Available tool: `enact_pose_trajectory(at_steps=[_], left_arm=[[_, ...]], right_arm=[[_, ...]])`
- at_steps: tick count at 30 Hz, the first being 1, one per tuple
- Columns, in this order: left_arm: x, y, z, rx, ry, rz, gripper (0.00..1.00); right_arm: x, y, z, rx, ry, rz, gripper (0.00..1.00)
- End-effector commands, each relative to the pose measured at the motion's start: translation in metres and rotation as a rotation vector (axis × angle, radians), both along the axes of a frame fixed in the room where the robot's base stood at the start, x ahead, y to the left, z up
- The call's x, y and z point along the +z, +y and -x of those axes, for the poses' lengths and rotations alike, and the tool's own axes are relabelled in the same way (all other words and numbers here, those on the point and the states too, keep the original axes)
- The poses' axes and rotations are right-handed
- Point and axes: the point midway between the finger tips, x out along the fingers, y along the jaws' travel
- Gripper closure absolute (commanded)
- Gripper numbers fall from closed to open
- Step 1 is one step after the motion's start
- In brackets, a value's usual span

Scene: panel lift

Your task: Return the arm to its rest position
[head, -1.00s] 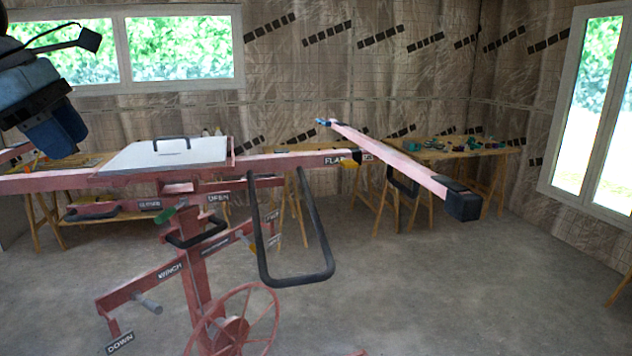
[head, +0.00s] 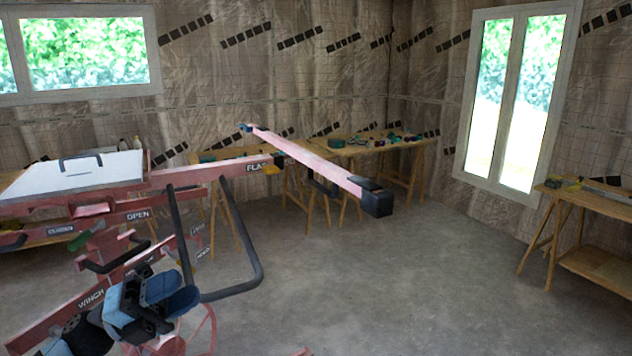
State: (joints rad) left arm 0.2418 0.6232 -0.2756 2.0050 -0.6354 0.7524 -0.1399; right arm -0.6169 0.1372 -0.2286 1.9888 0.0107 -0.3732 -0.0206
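The red panel lift (head: 205,176) stands at the left, with its arms spread out level and a white tilted plate (head: 75,172) on top. My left gripper (head: 168,296), with blue fingers and a black body, is at the lower left, in front of the lift's winch area in the picture. It hides part of the lift's lower frame and wheel. Its two fingers look close together, but the gap between them is not clear. I see nothing held in it, and I cannot tell whether it touches the lift. My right gripper is not in view.
A black loop handle (head: 252,284) hangs from the lift. A black-tipped arm (head: 376,203) reaches right. Trestle tables with tools (head: 375,143) stand at the back, and another wooden table (head: 600,268) stands at the right. The grey floor (head: 410,290) in the middle is clear.

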Motion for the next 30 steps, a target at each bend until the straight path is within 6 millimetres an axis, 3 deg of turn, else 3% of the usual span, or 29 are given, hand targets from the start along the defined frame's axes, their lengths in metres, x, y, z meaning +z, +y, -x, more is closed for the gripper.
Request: enact_pose_trajectory(at_steps=[5, 8, 12, 15, 18, 21, 24, 30], left_arm=[[-0.095, 0.002, -0.004, 0.197, 0.514, 0.337, 0.62], [-0.162, 0.006, 0.007, 0.320, 0.817, 0.493, 0.62], [-0.261, 0.006, 0.049, 0.492, 1.239, 0.667, 0.62], [-0.320, 0.002, 0.090, 0.598, 1.499, 0.754, 0.62], [-0.363, -0.005, 0.132, 0.681, 1.707, 0.814, 0.62], [-0.390, -0.011, 0.164, 0.738, 1.851, 0.850, 0.62], [-0.404, -0.015, 0.184, 0.770, 1.934, 0.868, 0.62], [-0.410, -0.017, 0.191, 0.783, 1.968, 0.873, 0.62]], right_arm=[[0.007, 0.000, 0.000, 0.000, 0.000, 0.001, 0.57], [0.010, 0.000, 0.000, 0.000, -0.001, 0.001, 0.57], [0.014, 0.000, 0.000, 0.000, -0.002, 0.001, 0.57], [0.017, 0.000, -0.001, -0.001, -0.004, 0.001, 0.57], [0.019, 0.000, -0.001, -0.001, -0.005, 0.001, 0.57], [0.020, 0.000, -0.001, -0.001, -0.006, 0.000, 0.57], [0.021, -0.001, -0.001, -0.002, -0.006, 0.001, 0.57], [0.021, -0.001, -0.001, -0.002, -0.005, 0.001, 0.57]])
